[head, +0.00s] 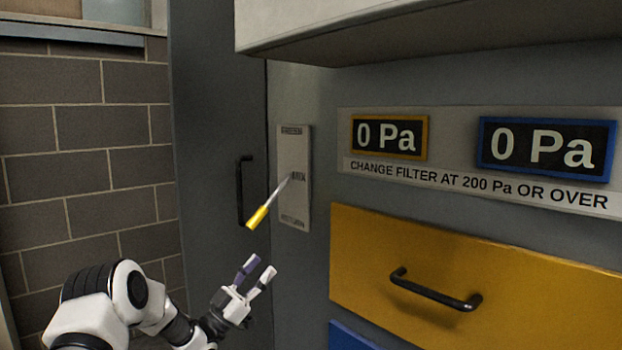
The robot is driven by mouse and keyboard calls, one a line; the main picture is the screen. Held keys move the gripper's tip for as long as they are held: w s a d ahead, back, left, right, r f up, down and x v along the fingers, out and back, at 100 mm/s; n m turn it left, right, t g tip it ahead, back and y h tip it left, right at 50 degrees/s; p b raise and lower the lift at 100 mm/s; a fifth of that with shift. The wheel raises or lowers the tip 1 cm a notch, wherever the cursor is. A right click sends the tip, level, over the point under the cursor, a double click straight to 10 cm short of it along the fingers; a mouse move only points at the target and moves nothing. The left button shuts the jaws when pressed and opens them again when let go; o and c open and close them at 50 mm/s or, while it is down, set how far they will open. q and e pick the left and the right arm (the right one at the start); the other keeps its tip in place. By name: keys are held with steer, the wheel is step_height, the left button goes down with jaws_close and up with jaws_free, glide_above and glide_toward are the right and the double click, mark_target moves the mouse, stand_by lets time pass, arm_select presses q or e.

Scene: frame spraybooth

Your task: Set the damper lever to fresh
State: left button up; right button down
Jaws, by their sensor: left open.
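The damper lever (258,216) has a yellow grip and a thin metal rod. It slants down to the left from the middle of a pale labelled plate (294,205) on the grey cabinet. My right gripper is not in view.
A dark door with a black handle (241,190) stands just left of the plate. A yellow drawer (540,290) with a black handle is at the right, under two displays reading 0 Pa (390,136). A pale hood (430,25) juts out above. A brick wall is at left.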

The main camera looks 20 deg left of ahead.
arm_select(q)
steer(key=t+p, duration=0.1)
steer(key=p, duration=0.1)
glide_toward(255, 220)
steer(key=w+r, duration=0.4)
steer(key=shift+n+y, duration=0.3)
steer(key=shift+y, duration=0.1)
steer(key=x, duration=0.4)
steer(key=d+x, duration=0.1)
steer(key=x, duration=0.2)
steer(key=shift+w+f, duration=0.1)
steer(key=shift+f, duration=0.05)
jaws_close()
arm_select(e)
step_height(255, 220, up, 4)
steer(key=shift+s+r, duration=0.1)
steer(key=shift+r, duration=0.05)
